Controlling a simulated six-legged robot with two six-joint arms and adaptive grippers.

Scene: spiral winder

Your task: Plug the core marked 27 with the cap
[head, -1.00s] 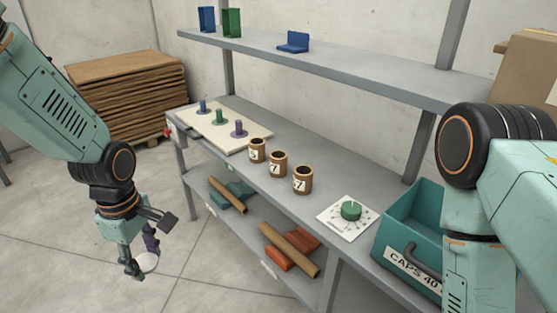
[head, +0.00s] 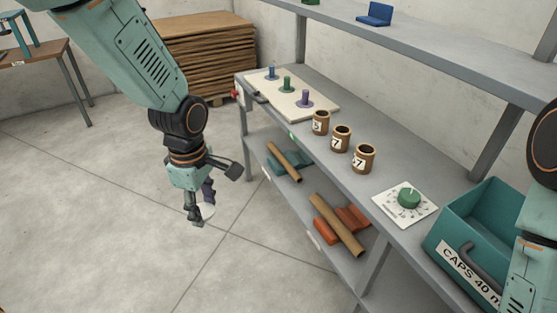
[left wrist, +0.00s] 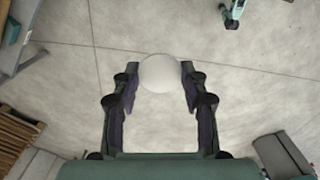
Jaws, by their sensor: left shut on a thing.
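Three brown hollow cores stand upright in a row on the shelf's middle level: a near one (head: 363,159), a middle one (head: 341,139) and a far one (head: 320,122). Each has a white number label; a 7 shows on the near and middle ones, but I cannot read any full number for certain. My left gripper (head: 203,211) points down over the floor, left of the shelf. It is shut on a white round cap (head: 208,211), which shows between the fingertips in the left wrist view (left wrist: 160,73). My right arm shows at the right edge; its gripper is out of view.
A board with three coloured pegs (head: 318,109) lies beyond the cores. A white dial plate with a green knob (head: 409,198) and a teal caps bin (head: 480,225) lie nearer. The upper shelf (head: 440,55) overhangs behind. Tubes lie below. Floor around my left gripper is clear.

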